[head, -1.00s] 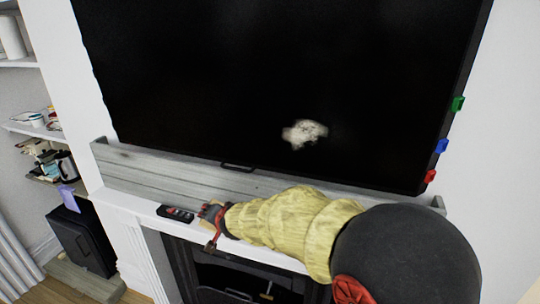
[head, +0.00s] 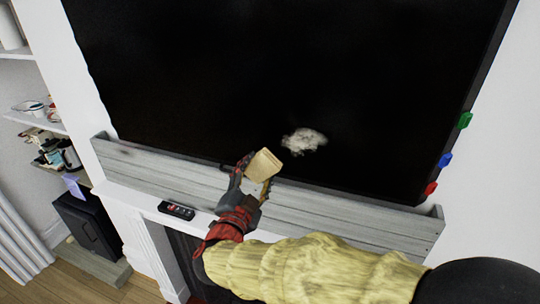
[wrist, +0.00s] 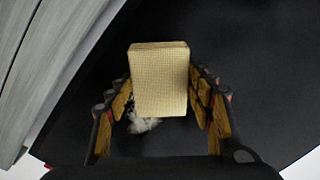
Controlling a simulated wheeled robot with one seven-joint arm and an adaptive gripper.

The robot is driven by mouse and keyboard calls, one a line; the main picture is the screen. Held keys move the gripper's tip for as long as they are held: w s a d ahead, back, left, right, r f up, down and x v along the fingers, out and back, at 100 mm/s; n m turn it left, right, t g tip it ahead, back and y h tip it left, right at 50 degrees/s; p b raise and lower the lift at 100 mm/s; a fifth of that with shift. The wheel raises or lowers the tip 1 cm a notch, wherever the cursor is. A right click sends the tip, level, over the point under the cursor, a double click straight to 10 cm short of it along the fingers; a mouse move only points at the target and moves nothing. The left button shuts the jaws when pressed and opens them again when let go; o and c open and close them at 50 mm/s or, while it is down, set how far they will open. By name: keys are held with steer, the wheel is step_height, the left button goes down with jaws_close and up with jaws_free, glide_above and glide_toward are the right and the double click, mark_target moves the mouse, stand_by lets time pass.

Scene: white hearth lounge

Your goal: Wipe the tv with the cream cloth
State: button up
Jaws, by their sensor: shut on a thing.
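The tv (head: 250,75) is a large black screen on the wall, with a pale whitish smudge (head: 304,141) low on it. My gripper (head: 258,182) is shut on the cream cloth (head: 264,165), a folded block-like piece, in front of the tv's lower edge, left of and below the smudge. In the wrist view the cloth (wrist: 160,80) sits between the fingers against the dark tv screen (wrist: 255,70). The smudge (wrist: 147,124) shows just below the cloth there, partly hidden. I cannot tell whether the cloth touches the screen.
A grey wooden ledge (head: 350,218) runs under the tv. A black remote (head: 176,210) lies on the white mantel below it, left of my arm. Green, blue and red clips (head: 445,159) sit on the tv's right edge. Shelves (head: 35,120) with small items stand at left.

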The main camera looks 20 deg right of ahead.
mark_target(268, 166)
steer(key=shift+s+d+r+m+h, duration=0.5)
steer(key=shift+s+d+r+h, duration=0.45)
steer(key=shift+d+r, duration=0.15)
steer(key=shift+p+x, duration=0.45)
steer(key=shift+x, duration=2.4)
steer(key=shift+f+b+x, duration=0.25)
steer(key=shift+b+x, duration=0.05)
steer(key=shift+x, duration=0.8)
steer(key=shift+s+d+b, duration=0.6)
steer(key=shift+s+d, duration=0.5)
steer(key=shift+d, duration=0.25)
steer(key=shift+s+d+b, duration=0.4)
steer(key=shift+s+d, duration=0.25)
steer(key=shift+d, duration=0.35)
steer(key=shift+s+d+b, duration=0.45)
steer(key=shift+s+d, duration=0.15)
steer(key=shift+d, duration=0.4)
steer(key=shift+s+d+b, duration=0.4)
steer(key=shift+s+d, duration=0.25)
steer(key=shift+d, duration=0.35)
steer(key=shift+s+d+b, duration=0.65)
steer(key=shift+s+d, duration=0.3)
steer(key=shift+d, duration=0.3)
steer(key=shift+w, duration=0.1)
